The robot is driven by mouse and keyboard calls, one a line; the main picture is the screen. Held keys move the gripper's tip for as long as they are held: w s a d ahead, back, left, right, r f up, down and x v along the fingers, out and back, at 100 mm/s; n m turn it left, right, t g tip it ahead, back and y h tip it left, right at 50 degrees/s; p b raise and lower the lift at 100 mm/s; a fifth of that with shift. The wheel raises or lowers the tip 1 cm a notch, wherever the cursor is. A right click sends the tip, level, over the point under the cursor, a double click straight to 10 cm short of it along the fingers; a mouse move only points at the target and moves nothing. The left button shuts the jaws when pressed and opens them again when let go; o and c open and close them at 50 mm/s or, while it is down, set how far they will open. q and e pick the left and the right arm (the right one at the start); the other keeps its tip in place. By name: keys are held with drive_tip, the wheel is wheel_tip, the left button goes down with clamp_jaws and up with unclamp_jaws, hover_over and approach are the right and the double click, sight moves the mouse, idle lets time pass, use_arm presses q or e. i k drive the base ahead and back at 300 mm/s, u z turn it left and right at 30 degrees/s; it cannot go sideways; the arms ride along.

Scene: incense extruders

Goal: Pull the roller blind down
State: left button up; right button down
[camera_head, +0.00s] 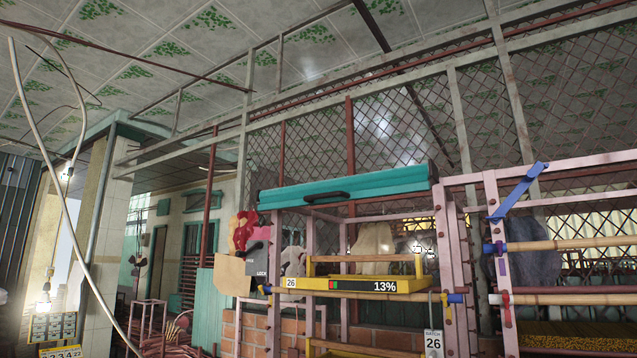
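The roller blind (385,183) is a teal roll across the top of a pink metal rack. It is rolled up, with the rack front open below it. A dark handle (326,197) sits along its lower edge, left of the middle. Neither of my grippers shows in the head view, and nothing touches the blind or its handle.
A yellow tray (345,285) with a 13% display sits in the rack below the blind. A small panel marked LOCK (259,272) is at the rack's left. A second pink rack (490,195) with bamboo poles stands at right. Wire mesh is behind.

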sight(336, 196)
drive_tip(key=z, duration=0.45)
drive_tip(key=k, duration=0.15)
drive_tip(key=u, duration=1.15)
drive_tip(key=i, duration=1.45)
drive_tip(key=z, duration=0.55)
